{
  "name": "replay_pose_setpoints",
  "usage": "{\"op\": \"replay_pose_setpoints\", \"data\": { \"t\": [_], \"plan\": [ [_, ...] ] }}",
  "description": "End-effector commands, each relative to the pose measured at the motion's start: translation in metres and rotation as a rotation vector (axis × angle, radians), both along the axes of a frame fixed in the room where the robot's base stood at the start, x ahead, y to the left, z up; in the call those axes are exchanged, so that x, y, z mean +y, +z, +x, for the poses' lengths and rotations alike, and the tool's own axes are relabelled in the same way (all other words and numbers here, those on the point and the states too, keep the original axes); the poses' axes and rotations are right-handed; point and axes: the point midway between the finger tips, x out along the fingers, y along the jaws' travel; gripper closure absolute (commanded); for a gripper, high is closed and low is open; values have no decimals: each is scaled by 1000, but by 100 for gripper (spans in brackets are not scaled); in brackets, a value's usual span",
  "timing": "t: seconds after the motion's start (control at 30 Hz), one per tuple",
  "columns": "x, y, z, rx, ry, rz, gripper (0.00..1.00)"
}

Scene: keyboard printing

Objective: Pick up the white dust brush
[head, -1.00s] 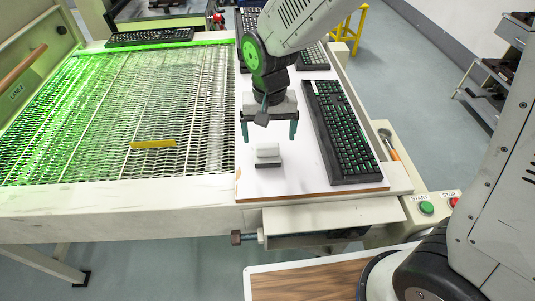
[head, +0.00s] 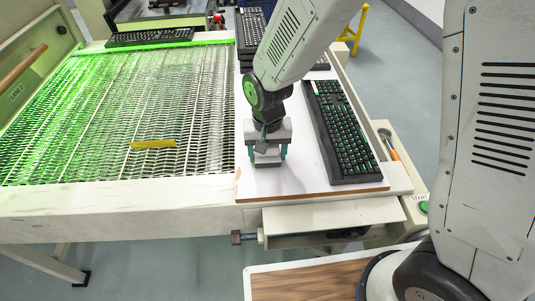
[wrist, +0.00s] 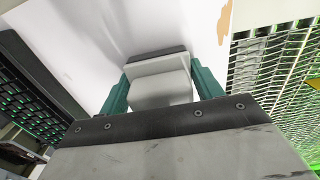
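The white dust brush (head: 267,160), a small white block with a dark strip along its base, stands on the white board (head: 300,178) beside the mesh conveyor. My gripper (head: 266,154) is directly above it, pointing down, with one teal finger on each side. In the wrist view, the brush (wrist: 160,88) fills the space between the fingers of my gripper (wrist: 160,80), and both fingers appear to touch its sides. My gripper is shut on it. The brush looks still at board level. My gripper body hides its upper part in the head view.
A black keyboard (head: 343,130) lies close to the right of my gripper. More keyboards (head: 250,25) are stacked behind. The green-lit mesh conveyor (head: 90,120) holds a yellow strip (head: 153,143) at left. The board's front strip is clear.

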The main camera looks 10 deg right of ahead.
Motion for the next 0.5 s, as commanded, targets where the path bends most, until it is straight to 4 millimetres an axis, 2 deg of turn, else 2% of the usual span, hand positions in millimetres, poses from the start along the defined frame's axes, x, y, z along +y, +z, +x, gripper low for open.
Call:
{"op": "replay_pose_setpoints", "data": {
  "t": [0.03,0.1,0.5],
  "plan": [
    [0,0,0,0,0,0,50],
    [0,0,0,0,0,0,64],
    [0,6,0,-1,0,1,64]
  ]
}}
